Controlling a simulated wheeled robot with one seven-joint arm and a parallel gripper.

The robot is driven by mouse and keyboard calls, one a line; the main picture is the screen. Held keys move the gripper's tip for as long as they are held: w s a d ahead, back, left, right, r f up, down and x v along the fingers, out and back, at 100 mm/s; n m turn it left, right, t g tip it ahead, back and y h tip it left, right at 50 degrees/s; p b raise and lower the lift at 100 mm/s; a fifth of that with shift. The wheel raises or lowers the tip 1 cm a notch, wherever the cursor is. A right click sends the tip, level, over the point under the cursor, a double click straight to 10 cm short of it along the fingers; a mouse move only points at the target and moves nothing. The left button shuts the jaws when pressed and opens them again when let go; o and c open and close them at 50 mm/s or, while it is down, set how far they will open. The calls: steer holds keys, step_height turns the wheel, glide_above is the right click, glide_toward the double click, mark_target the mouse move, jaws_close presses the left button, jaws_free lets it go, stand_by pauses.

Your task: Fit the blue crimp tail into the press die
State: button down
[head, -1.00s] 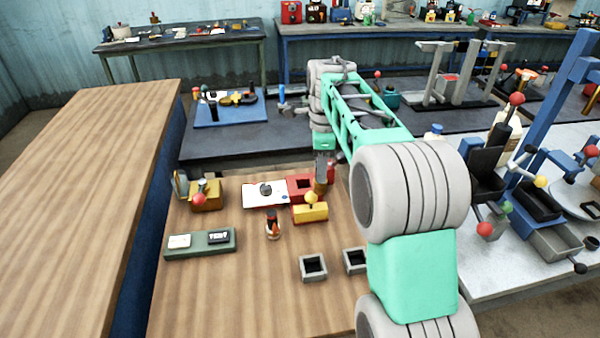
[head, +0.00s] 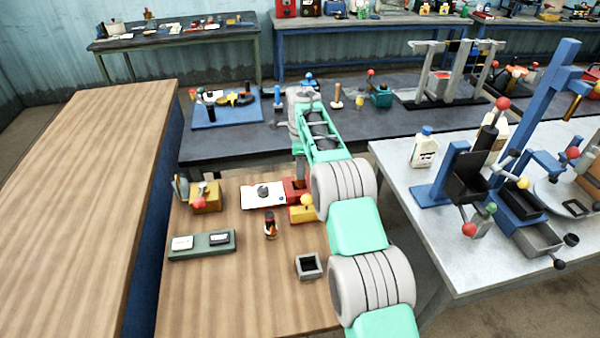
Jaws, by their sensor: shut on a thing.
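My gripper (head: 299,170) is at the near worktable's back edge, partly hidden by my own arm. It is shut on a small brown piece (head: 300,182), just above or at the red block (head: 292,194); whether they touch is unclear. No blue tail can be made out at the gripper. The red block sits at the right end of a white plate (head: 262,195). A yellow block (head: 302,214) with a yellow ball knob stands in front of it. I cannot tell for sure which of these is the press die.
A grey square socket (head: 309,266) stands at the front. A dark bottle-like piece (head: 270,225), a green tray (head: 201,244) and a brass block with a red knob (head: 206,197) stand to the left. The white-topped bench (head: 440,235) lies to the right.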

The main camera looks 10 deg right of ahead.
step_height(320, 180, down, 3)
steer(key=shift+w+f+p, duration=0.15)
steer(key=shift+f+p, duration=0.05)
steer(key=shift+p, duration=0.65)
steer(key=shift+f, duration=0.2)
steer(key=c, duration=1.1)
jaws_free()
steer(key=shift+c, duration=0.2)
